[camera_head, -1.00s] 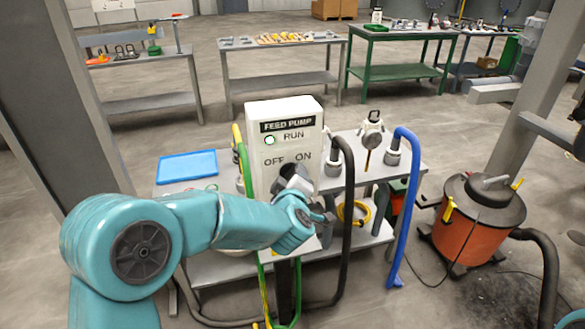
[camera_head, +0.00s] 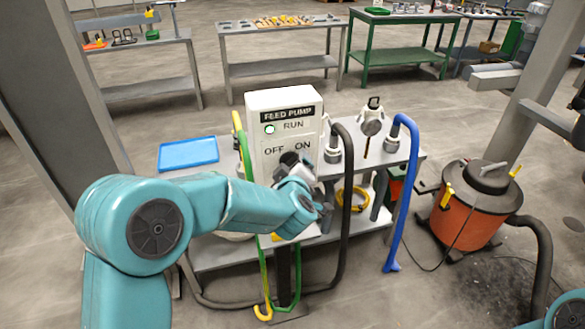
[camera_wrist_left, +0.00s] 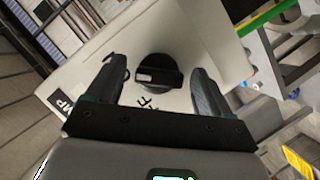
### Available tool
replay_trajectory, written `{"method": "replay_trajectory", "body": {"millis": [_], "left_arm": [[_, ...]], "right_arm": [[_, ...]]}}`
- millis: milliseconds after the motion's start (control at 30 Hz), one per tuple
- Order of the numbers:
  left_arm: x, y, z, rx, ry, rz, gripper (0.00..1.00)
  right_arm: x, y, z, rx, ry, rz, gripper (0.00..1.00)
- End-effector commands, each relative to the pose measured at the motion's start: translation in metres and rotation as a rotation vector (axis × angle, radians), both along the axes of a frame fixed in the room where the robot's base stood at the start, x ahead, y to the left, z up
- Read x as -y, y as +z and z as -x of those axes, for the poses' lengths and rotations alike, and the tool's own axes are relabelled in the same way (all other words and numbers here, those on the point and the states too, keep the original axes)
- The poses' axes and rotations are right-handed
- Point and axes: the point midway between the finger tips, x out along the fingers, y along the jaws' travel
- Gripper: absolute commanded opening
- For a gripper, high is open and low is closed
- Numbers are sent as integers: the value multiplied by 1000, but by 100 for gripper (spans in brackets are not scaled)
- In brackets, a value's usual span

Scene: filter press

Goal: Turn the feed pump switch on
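The feed pump box (camera_head: 257,135) is a pale upright panel in the head view, labelled FEED PUMP, RUN, OFF and ON. Its RUN lamp (camera_head: 269,129) looks pale green. The black rotary switch (camera_wrist_left: 160,76) with a white mark shows in the wrist view, between the two fingers of my left gripper (camera_wrist_left: 157,72). The fingers stand apart on either side of it, with visible gaps to the knob. In the head view my left gripper (camera_head: 297,165) is in front of the panel, below ON, and partly hides the switch. My right gripper is out of view.
Black, green and blue hoses (camera_head: 407,190) hang around the box's stand. A blue tray (camera_head: 188,154) lies on the table to the left. An orange drum (camera_head: 465,215) stands on the right. Part of my right arm (camera_head: 570,310) shows at the lower right.

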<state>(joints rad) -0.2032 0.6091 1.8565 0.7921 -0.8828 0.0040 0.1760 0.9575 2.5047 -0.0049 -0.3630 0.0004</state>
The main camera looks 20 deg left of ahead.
Motion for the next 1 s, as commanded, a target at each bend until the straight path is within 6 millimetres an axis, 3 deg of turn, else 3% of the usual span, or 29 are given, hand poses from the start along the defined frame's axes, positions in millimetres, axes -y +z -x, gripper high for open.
{"method": "replay_trajectory", "body": {"millis": [233, 367, 800, 1000], "left_arm": [[1, 0, 2, 0, -1, 1, 81], [6, 4, 16, 2, -3, 3, 81], [39, 35, 117, 3, -4, 2, 81], [47, 43, 143, 2, -3, 0, 81]], "right_arm": [[0, -1, 0, 0, 0, 0, 64], [0, -5, 0, 0, 0, 0, 64], [0, -21, 0, 0, 0, 0, 64], [0, -22, 0, 0, 0, 0, 64]]}}
